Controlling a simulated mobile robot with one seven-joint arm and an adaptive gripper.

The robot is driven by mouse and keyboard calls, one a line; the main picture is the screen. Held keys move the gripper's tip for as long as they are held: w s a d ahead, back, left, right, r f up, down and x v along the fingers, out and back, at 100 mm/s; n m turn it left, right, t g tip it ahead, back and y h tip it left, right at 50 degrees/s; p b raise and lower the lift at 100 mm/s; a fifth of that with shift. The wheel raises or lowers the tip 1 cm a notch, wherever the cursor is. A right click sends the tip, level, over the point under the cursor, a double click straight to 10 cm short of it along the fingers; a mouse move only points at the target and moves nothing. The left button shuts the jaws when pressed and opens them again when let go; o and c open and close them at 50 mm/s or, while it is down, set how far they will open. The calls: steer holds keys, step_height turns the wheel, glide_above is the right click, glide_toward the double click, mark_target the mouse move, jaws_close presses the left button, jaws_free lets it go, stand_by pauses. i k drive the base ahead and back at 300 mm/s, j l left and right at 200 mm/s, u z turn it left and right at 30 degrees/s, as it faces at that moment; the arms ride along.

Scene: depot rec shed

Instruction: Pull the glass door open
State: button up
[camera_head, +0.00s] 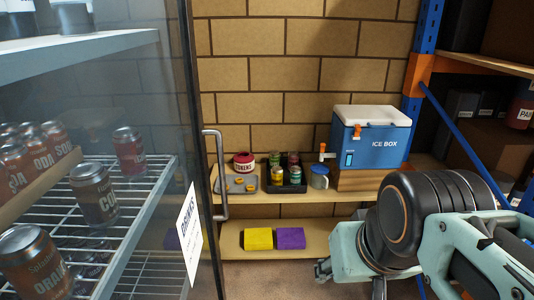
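The glass door (150,95) of a drinks fridge fills the left of the view, with a dark upright frame. A grey metal bar handle (223,178) stands out from the frame's right side. A white sign (189,236) is on the glass low down. I cannot tell whether the door is fully shut or slightly ajar. My gripper (324,270) is at the lower right, well apart from the handle and to its right. It is small and partly hidden by my arm, so I cannot tell whether its fingers are open.
Fridge shelves hold several cans (94,193). Behind the door, a low wooden shelf (325,195) bears a blue ice box (377,143), a tray of cans (283,186) and a jug (318,178). Yellow (258,239) and purple (290,238) blocks lie below. A blue and orange rack (419,75) stands right.

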mark_target(187, 265)
steer(key=k+l, duration=0.25)
steer(key=i+l+u, duration=0.3)
steer(key=i+l, duration=0.4)
steer(key=i, duration=0.3)
steer(key=j+z, duration=0.1)
steer(key=i+j, duration=0.15)
steer(key=j, duration=0.2)
steer(key=z, duration=0.05)
